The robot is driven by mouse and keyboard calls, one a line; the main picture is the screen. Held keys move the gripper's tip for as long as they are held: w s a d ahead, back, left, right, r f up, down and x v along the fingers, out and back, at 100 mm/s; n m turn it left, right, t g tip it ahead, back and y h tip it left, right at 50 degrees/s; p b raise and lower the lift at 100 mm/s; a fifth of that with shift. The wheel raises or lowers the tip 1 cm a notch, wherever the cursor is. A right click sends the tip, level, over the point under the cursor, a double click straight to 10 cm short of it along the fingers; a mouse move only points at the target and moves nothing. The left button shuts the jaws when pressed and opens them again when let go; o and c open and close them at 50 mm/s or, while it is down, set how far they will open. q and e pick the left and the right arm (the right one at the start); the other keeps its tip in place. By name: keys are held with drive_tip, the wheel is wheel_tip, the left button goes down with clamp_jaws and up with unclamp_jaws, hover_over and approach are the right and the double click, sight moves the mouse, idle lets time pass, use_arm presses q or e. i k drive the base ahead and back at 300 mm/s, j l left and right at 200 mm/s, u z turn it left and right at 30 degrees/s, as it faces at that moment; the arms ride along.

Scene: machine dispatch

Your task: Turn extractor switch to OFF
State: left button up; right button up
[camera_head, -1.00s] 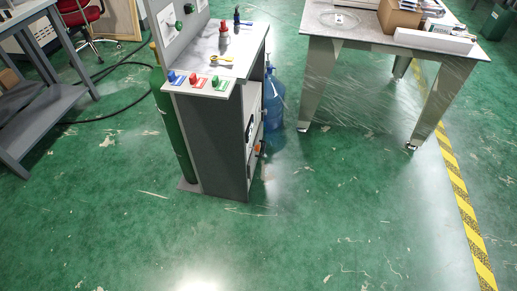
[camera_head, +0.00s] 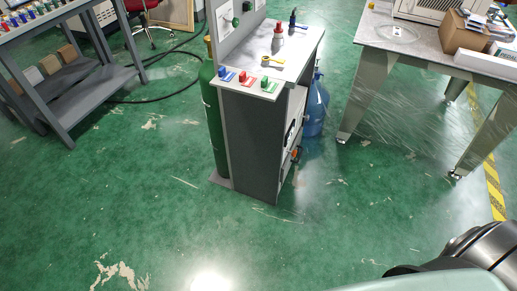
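A grey workstation (camera_head: 252,140) stands at the upper middle of the head view. On its front ledge are a blue switch (camera_head: 226,74), a red switch (camera_head: 246,77) and a green switch (camera_head: 266,82), each on a small plate. Green knobs (camera_head: 236,22) sit on its upright back panel. I cannot tell which of these is the extractor switch, nor read any labels or positions. Neither gripper shows. A dark and pale part of my own body shows at the lower right.
A yellow tool (camera_head: 272,61) and a red-topped bottle (camera_head: 278,40) are on the workstation top. A green cylinder (camera_head: 213,110) and a blue water jug (camera_head: 316,108) stand beside it. Tables flank it left (camera_head: 70,62) and right (camera_head: 375,28). The green floor in front is clear.

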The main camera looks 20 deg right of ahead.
sight(293, 153)
drive_tip(key=i+l+u, duration=0.15)
drive_tip(key=l+u, duration=0.25)
drive_tip(key=l, duration=0.15)
drive_tip(key=l+u, duration=0.4)
drive_tip(key=l, duration=0.15)
drive_tip(key=l+u, duration=0.4)
drive_tip(key=l, duration=0.2)
